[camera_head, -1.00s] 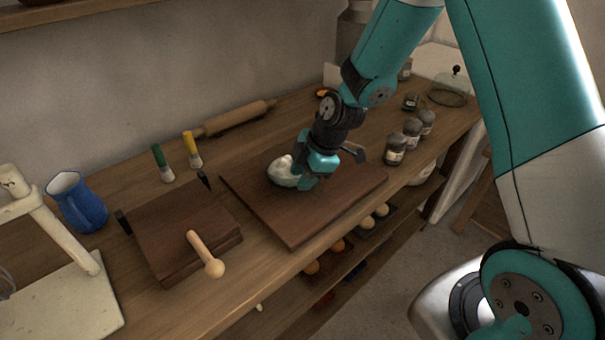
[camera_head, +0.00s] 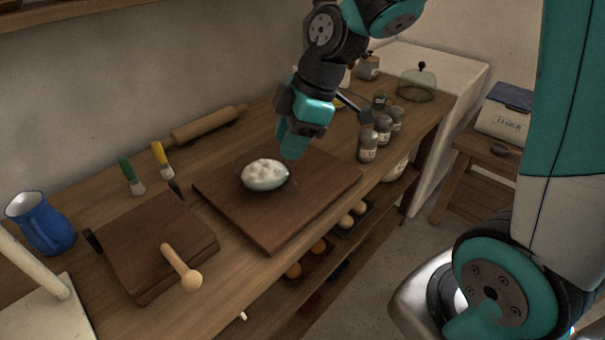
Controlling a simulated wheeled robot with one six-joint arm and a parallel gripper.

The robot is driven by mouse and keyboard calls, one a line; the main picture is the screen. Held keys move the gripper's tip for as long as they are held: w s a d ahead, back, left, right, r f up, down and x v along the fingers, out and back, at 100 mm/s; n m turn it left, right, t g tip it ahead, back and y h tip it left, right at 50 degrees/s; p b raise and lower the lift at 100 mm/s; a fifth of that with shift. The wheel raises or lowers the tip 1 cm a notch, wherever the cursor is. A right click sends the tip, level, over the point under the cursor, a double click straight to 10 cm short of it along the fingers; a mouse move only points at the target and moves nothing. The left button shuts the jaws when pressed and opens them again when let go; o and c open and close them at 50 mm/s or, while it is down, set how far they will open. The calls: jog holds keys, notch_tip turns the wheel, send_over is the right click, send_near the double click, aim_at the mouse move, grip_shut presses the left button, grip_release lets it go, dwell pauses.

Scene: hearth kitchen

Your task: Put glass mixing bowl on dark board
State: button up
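The glass mixing bowl (camera_head: 264,175) rests on the dark board (camera_head: 276,222), near the board's upper left part. White contents fill the bowl, and its clear rim shows faintly around them. My gripper (camera_head: 295,143) hangs above and to the right of the bowl, apart from it. Its fingers point down, and nothing shows held in it. The gap between the fingers is hidden from this angle.
A wooden box (camera_head: 155,245) with a wooden tool (camera_head: 181,268) on it is left of the board. Several jars (camera_head: 368,146) are to the right.

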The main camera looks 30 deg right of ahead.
jog(key=s+a+r+m+g, duration=0.1)
jog(key=s+a+r+m, duration=0.1)
jog(key=s, duration=0.6)
jog(key=s+a+r+m, duration=0.2)
jog(key=s+a+m, duration=0.2)
jog(key=s, duration=0.5)
jog(key=shift+s+a+r+m+g, duration=0.25)
jog(key=shift+r+m+g, duration=0.15)
jog(key=shift+m, duration=0.7)
